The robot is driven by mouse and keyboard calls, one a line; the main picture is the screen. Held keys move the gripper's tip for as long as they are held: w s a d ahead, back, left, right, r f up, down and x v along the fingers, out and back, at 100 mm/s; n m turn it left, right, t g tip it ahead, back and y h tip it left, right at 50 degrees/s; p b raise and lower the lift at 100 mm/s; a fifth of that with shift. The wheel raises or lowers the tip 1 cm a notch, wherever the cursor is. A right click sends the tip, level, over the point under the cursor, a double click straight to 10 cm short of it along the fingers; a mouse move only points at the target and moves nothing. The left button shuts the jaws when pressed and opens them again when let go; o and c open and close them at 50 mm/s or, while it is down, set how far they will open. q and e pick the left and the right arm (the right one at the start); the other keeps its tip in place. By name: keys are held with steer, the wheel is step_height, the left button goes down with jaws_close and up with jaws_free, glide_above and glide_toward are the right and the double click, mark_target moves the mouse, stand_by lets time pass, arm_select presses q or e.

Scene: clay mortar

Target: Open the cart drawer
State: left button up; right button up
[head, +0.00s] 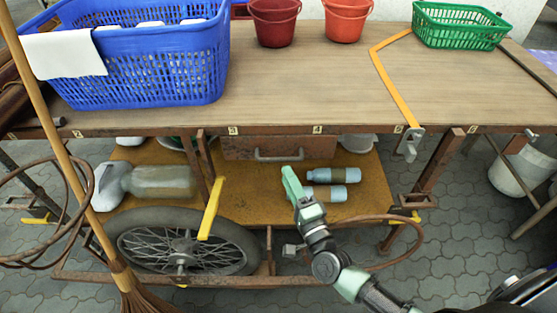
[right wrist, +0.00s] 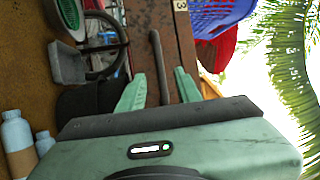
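The cart drawer (head: 240,147) is a rusty brown box front under the wooden cart top, and it looks closed. Its grey bar handle (head: 279,158) crosses the front. My right gripper (head: 290,176) is just below and in front of the handle in the head view. In the right wrist view my right gripper (right wrist: 160,88) has its two green fingers apart, with the dark handle (right wrist: 157,55) lying between them in the picture. Whether the fingers touch it I cannot tell. My left gripper is not in view.
Blue-capped bottles (head: 335,175) lie on the lower shelf (head: 260,205), right of my right gripper. A yellow lever (head: 211,208) and a spoked wheel (head: 180,245) are to the left. A blue basket (head: 150,65), buckets and a green basket (head: 460,27) stand on top.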

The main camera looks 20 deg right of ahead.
mark_target(278, 158)
steer(key=x, duration=0.7)
steer(key=shift+w+a, duration=0.1)
jaws_close()
steer(key=shift+f, duration=0.1)
stand_by(1.1)
